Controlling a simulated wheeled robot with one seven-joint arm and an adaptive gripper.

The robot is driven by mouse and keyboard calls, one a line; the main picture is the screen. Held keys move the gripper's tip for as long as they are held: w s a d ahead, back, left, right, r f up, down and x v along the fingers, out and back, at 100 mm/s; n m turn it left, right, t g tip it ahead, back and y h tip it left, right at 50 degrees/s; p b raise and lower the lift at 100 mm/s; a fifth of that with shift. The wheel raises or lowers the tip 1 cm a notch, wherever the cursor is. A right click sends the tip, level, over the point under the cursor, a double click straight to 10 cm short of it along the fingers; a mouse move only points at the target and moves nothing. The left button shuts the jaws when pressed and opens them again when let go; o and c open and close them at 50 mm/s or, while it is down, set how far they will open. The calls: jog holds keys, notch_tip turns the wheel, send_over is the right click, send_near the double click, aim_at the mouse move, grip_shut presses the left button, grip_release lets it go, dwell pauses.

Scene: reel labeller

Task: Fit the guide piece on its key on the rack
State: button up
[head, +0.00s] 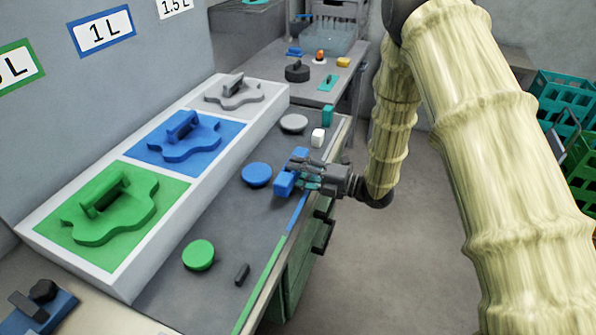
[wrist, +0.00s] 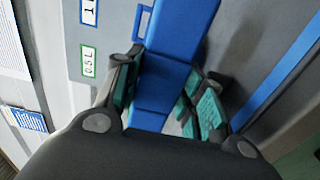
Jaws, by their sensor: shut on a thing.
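My gripper (head: 308,180) is shut on a blue piece (head: 287,180), which I take to be the guide piece, over the right part of the grey bench. In the wrist view the blue piece (wrist: 178,35) runs up between the teal-padded fingers (wrist: 165,92). The white rack (head: 140,282) stands to the left against the wall. It carries a green key shape (head: 120,222), a blue key shape (head: 190,146) and a grey key shape (head: 245,97), each with an upright part. My gripper and the held piece are apart from the rack, to the right of its blue section.
Blue disc (head: 257,175), green disc (head: 198,255) and grey disc (head: 293,123) lie on the bench (head: 215,215). A small dark piece (head: 242,274), a white block (head: 318,137) and a teal block (head: 327,116) are there too. Crates (head: 565,95) stand far right.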

jog(key=shift+f, duration=0.15)
jog(key=shift+f+b, duration=0.6)
jog(key=shift+f, duration=0.05)
jog(key=shift+r, duration=0.1)
jog(key=shift+s+r, duration=0.1)
jog(key=shift+r, duration=0.2)
jog(key=shift+f, duration=0.2)
jog(key=shift+f+b, duration=0.15)
jog(key=shift+b, duration=0.15)
jog(key=shift+d+r, duration=0.1)
jog(key=shift+r, duration=0.25)
dwell(0.4)
jog(key=shift+f+b, duration=0.25)
jog(key=shift+b, duration=0.05)
